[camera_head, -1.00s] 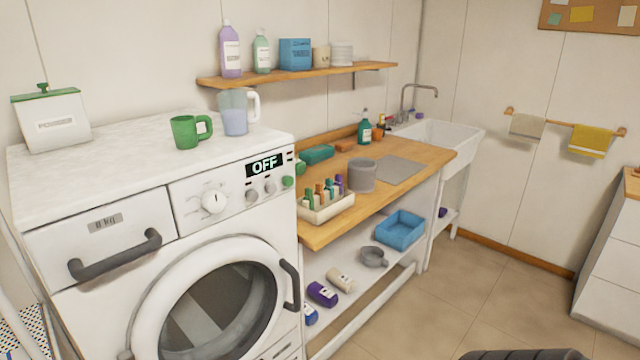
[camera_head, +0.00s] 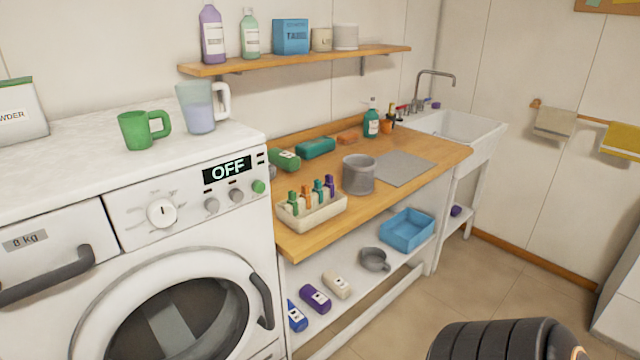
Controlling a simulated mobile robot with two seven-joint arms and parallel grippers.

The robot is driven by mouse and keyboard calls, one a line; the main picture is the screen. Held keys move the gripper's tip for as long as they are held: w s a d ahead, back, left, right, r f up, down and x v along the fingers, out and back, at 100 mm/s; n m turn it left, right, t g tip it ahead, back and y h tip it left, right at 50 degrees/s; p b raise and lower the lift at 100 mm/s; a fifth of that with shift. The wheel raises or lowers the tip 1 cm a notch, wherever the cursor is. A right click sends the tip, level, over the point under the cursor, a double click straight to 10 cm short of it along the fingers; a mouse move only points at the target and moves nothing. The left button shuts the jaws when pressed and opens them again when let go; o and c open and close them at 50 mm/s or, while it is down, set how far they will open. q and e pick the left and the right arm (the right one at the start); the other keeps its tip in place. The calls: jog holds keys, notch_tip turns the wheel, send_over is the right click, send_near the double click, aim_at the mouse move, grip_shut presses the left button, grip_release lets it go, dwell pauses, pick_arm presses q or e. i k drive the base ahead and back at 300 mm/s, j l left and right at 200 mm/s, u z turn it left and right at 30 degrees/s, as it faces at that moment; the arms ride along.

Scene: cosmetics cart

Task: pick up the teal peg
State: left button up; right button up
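The teal peg (camera_head: 318,188) stands upright in a cream tray (camera_head: 318,217) at the near left end of the wooden counter. A green peg (camera_head: 293,201) and an orange peg (camera_head: 306,195) stand to its left, and a purple peg (camera_head: 330,184) to its right. The lower parts of the pegs are hidden by the tray wall. Neither of my grippers shows in the head view. A black ribbed part at the bottom right appears to be mine.
The washing machine (camera_head: 150,225) stands left of the counter (camera_head: 290,243), close to the tray. A grey pot (camera_head: 359,175) stands right of the tray. Behind the tray are a green bottle (camera_head: 284,160) and a teal block (camera_head: 315,148). Floor (camera_head: 480,280) is clear at right.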

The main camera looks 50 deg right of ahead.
aim_at(317, 189)
jog(key=l, duration=0.9)
jog(key=k+l+u, duration=0.1)
jog(key=l, duration=0.85)
